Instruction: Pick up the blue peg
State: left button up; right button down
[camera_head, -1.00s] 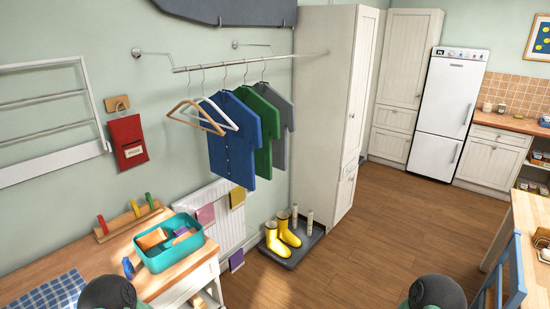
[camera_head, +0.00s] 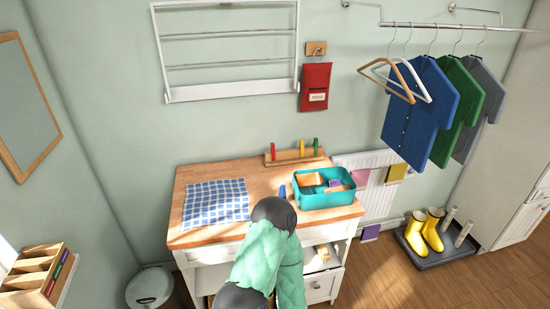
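The blue peg (camera_head: 282,191) is small and stands on the wooden top of the cabinet (camera_head: 190,238), just left of the teal basket (camera_head: 325,199). It looks upright, close behind the dark rounded joint of one of my arms, which partly crowds its lower end. That arm, with its green cover, comes up from the bottom middle. I cannot make out gripper fingers on it, and I see no gripper elsewhere in the head view. A wooden peg rack (camera_head: 290,156) at the back of the top holds red, yellow and green pegs.
A blue checked cloth (camera_head: 216,201) lies on the left of the top. The basket holds a wooden block and other items. A red pouch (camera_head: 315,86) hangs on the wall above.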

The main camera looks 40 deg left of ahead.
aim_at(283, 194)
jog(key=u, duration=1.25)
